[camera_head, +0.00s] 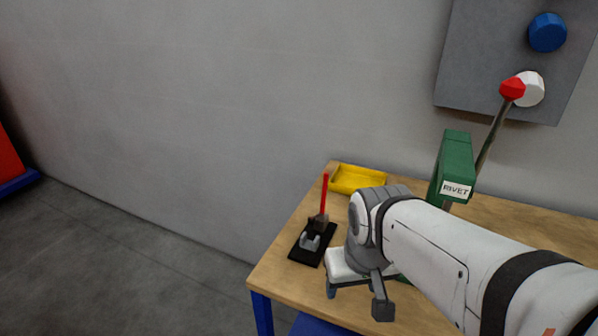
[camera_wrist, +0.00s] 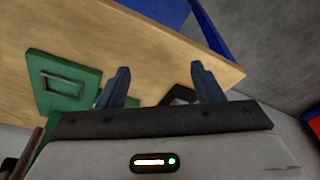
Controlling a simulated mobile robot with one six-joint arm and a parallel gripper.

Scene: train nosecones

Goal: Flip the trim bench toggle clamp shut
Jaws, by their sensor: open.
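The toggle clamp (camera_head: 314,237) sits on a black base near the left end of the wooden bench (camera_head: 272,272) in the head view. Its red handle (camera_head: 325,193) stands upright, leaning slightly. My gripper (camera_wrist: 160,68) is open and empty in the wrist view, with its two blue-grey fingers apart. In the head view a blue-grey finger (camera_head: 331,290) shows to the right of and nearer than the clamp, apart from it. A dark piece (camera_wrist: 182,95) shows between the fingers in the wrist view, possibly the clamp base; the red handle does not show there.
A yellow bin (camera_head: 357,179) stands behind the clamp. A green rivet press (camera_head: 455,165) with a red-knobbed lever (camera_head: 512,89) rises at the right, partly behind my arm. A grey wall panel (camera_head: 480,60) has a blue knob (camera_head: 547,32).

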